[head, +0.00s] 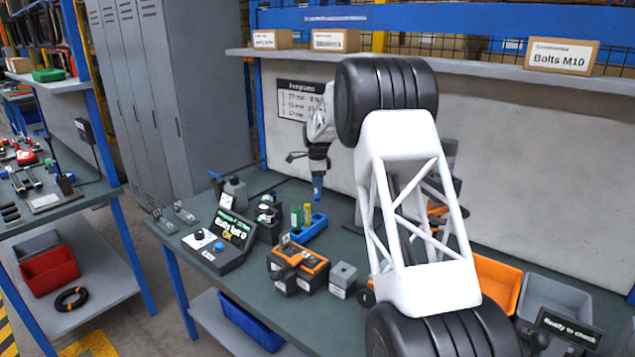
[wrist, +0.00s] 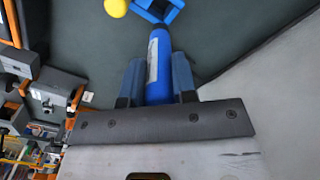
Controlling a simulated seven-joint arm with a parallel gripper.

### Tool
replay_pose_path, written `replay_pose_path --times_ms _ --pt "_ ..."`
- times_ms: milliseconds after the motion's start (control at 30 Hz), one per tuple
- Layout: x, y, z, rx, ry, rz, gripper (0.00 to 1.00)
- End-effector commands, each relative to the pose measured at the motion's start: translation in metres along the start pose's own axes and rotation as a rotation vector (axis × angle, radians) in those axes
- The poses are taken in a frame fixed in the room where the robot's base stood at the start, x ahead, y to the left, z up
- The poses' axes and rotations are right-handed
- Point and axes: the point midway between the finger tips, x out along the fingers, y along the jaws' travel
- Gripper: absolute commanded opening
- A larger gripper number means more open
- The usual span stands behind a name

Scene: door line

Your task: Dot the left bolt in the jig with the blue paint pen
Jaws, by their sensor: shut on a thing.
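My gripper (head: 317,167) is shut on the blue paint pen (head: 318,188), which hangs roughly upright above the bench. In the wrist view the pen (wrist: 158,62) sits between the two blue fingers of my gripper (wrist: 159,72). A blue pen tray (head: 312,229) is below it, with a green pen (head: 296,217) and a yellow pen (head: 307,213) standing in it. An orange and black fixture (head: 298,266) stands nearer the front edge and may be the jig. I cannot make out the left bolt or any paint dot.
A grey block (head: 342,275) stands right of the fixture. A dark console with a screen (head: 232,229) stands to the left. Orange (head: 497,280) and grey (head: 553,302) bins are at the right. My white arm hides the middle of the bench. A wall panel (head: 520,190) rises behind.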

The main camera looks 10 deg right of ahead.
Motion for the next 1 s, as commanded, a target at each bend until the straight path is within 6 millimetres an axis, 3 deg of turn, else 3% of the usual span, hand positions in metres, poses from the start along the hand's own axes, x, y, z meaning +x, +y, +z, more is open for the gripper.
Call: replay_pose_path --times_ms 267,467,833,1000 --pt "-0.017 0.014 0.013 0.006 0.0 -0.002 0.02" --pt "-0.038 0.037 0.032 0.015 0.0 -0.002 0.02" --pt "-0.086 0.096 0.071 0.04 0.0 -0.002 0.02" --pt "-0.098 0.127 0.087 0.049 0.0 0.0 0.02"
